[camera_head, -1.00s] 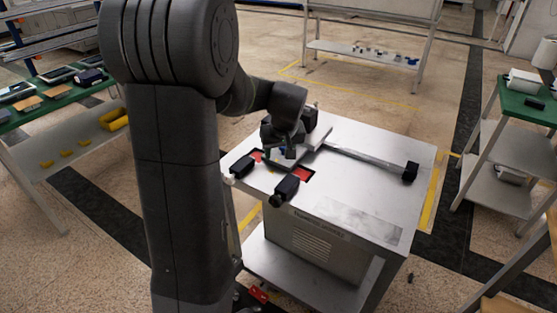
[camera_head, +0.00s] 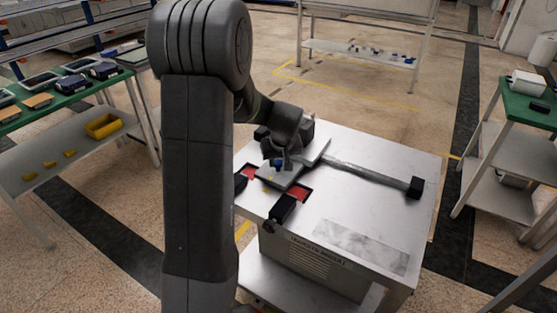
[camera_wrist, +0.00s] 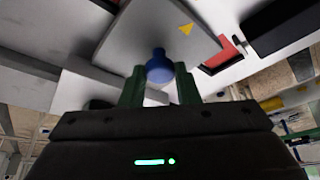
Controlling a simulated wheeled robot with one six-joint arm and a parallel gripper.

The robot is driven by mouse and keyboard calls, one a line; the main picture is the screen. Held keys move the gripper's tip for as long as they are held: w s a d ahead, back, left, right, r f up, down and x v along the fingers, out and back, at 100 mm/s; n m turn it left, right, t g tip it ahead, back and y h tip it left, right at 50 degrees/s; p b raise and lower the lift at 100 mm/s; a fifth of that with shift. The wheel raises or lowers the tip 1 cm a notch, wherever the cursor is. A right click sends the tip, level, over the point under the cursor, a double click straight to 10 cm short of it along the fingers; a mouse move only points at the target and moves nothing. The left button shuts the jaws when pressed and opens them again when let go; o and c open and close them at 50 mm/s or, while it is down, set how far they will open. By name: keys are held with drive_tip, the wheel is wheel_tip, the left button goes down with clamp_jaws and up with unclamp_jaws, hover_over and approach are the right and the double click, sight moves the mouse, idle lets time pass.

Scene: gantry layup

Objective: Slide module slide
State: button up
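The slide module is a light grey plate (camera_head: 279,178) on the metal worktable (camera_head: 385,165), between two red patches. It shows in the wrist view (camera_wrist: 185,22) with a yellow triangle and a blue knob (camera_wrist: 159,68). My gripper (camera_wrist: 160,84) has its two green fingers on either side of the knob and appears shut on it. In the head view my gripper (camera_head: 279,163) is over the plate, and my wrist hides part of the plate's rear.
A grey rail runs right from the plate to a black end block (camera_head: 415,187). A black block (camera_head: 283,208) stands at the table's front edge. Shelves with a green top (camera_head: 530,108) stand right; a green bench with devices (camera_head: 65,95) stands left.

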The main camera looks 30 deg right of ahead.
clamp_jaws()
drive_tip(key=shift+s, duration=0.15)
drive_tip(key=shift+s+d, duration=0.2)
drive_tip(key=shift+s, duration=0.05)
drive_tip(key=s+d+b, duration=0.2)
drive_tip(key=s+d, duration=0.2)
drive_tip(key=s, duration=0.4)
drive_tip(key=s+d+b, duration=0.2)
drive_tip(key=s+d, duration=0.3)
drive_tip(key=s, duration=0.4)
drive_tip(key=s+d+b, duration=0.2)
drive_tip(key=s+d, duration=0.2)
drive_tip(key=s, duration=0.5)
drive_tip(key=shift+d+b, duration=0.25)
drive_tip(key=shift+b, duration=0.15)
drive_tip(key=o, duration=0.6)
unclamp_jaws()
drive_tip(key=shift+s+d, duration=0.15)
drive_tip(key=shift+s, duration=0.05)
drive_tip(key=shift+o, duration=0.2)
